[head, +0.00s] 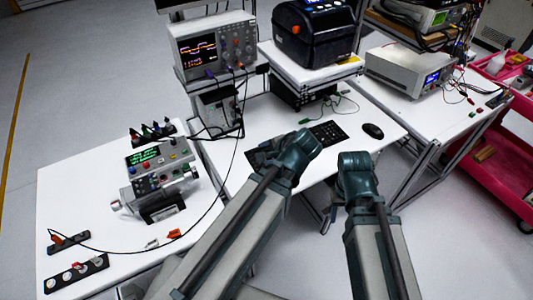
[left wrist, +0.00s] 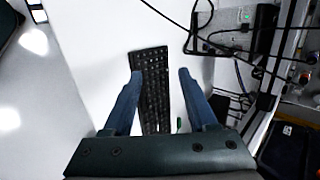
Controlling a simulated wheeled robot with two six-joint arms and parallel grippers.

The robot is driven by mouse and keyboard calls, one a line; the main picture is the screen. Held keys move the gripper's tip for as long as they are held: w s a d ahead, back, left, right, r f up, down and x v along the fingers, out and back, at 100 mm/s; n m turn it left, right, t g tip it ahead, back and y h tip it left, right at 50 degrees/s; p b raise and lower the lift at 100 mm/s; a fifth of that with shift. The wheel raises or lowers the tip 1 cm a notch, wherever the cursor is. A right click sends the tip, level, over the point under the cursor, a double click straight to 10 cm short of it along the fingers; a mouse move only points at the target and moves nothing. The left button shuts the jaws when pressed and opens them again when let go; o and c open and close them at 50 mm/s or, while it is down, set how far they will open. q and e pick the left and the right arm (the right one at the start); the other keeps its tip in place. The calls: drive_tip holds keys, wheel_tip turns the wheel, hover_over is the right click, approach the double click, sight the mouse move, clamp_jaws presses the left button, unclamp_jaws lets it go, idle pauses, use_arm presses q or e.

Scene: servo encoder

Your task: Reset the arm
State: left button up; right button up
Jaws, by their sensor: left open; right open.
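My left arm reaches in from the bottom of the head view toward the keyboard (head: 328,132), and its own wrist hides most of its gripper there. In the left wrist view, the left gripper (left wrist: 160,74) is open, with two blue fingers apart and nothing between them. The keyboard also shows in the left wrist view (left wrist: 152,80), below and between the fingers. My right arm stands to the right of the left one. Its gripper (head: 328,217) is partly hidden beside its wrist, near the table's front edge, and I see nothing held in it.
A test device with a green display (head: 158,170) stands on the left white table (head: 90,200). An oscilloscope (head: 213,47), a black printer (head: 313,30) and a mouse (head: 372,131) lie beyond my arms. A pink cart (head: 497,165) is at the right. Black cables cross the tables.

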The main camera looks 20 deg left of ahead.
idle(0.4)
use_arm(q)
drive_tip(key=s+d+f+n+g+h, duration=0.2)
drive_tip(key=s+d+h, duration=0.1)
drive_tip(key=s+d, duration=0.2)
drive_tip(key=s+d+f+n+g+h, duration=0.2)
drive_tip(key=s+d, duration=0.3)
drive_tip(key=d, duration=0.4)
drive_tip(key=shift+s+d+f+g+h, duration=0.2)
drive_tip(key=shift+d+f+g+h, duration=0.15)
drive_tip(key=shift+f, duration=0.35)
idle(1.4)
